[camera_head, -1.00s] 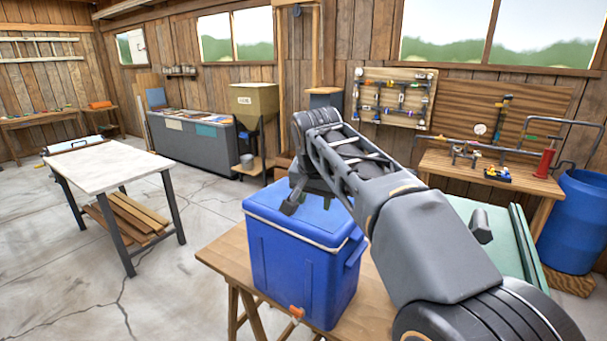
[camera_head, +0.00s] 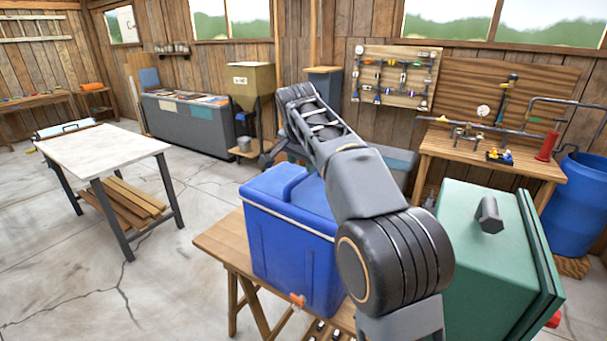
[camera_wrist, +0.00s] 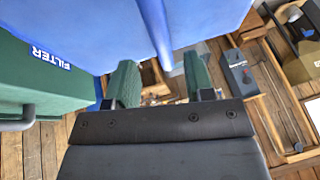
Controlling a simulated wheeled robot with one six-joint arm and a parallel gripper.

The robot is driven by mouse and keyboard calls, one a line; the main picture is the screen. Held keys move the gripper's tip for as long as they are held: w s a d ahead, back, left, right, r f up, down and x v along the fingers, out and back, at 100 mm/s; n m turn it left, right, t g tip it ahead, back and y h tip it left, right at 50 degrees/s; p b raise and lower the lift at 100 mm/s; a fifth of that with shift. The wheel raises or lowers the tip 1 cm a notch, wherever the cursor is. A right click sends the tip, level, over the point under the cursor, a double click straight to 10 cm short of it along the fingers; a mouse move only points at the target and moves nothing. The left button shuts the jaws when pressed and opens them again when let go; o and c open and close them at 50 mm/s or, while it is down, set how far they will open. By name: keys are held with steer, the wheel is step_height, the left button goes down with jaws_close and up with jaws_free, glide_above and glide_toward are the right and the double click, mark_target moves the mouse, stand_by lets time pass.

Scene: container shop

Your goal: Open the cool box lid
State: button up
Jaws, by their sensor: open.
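The blue cool box (camera_head: 290,250) stands on a wooden trestle table in the head view. Its blue lid (camera_head: 268,183) looks down on the box, with a pale seam below it and a groove across its top. In the wrist view, blue surfaces of the cool box (camera_wrist: 80,25) fill the top, close beyond the fingers. My gripper (camera_head: 268,157) is at the box's far side, near lid height, partly hidden by my arm. In the wrist view my gripper (camera_wrist: 160,88) is open, its two fingers apart with nothing between them. Contact with the lid cannot be told.
A green box (camera_head: 480,250) with a dark handle stands right of the cool box; its FILTER label (camera_wrist: 50,58) shows in the wrist view. The trestle table (camera_head: 222,245) has little free room. A pale-topped table (camera_head: 105,150) stands left, with open floor between.

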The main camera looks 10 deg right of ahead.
mark_target(304, 173)
steer(key=shift+x, duration=2.35)
jaws_close()
